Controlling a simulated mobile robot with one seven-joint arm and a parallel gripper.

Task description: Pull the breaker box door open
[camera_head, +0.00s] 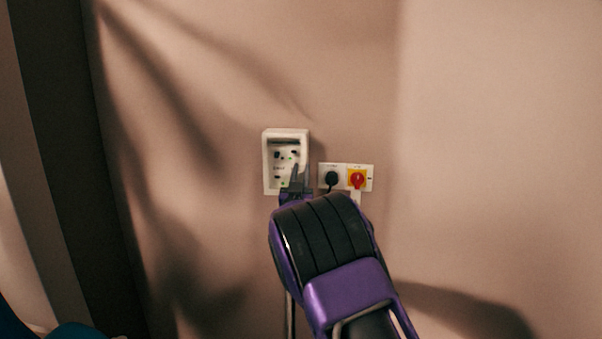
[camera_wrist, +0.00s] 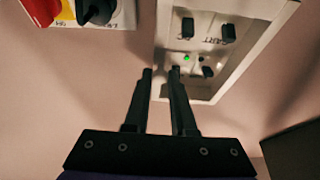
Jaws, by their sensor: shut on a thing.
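The breaker box (camera_head: 267,165) is a white box on the wall in the middle of the head view, with dark switches and green lights on its face. In the wrist view its face (camera_wrist: 195,47) shows upside down at the top right. My gripper (camera_head: 300,178) is at the lower right part of the box. In the wrist view my gripper (camera_wrist: 161,72) has its two fingers close together, one on each side of the box's near edge. It is shut on that edge, which I take to be the door's. The gripped spot is partly hidden, and no clear door gap shows.
A dark vertical panel (camera_head: 75,150) stands at the left. The wall around is otherwise bare.

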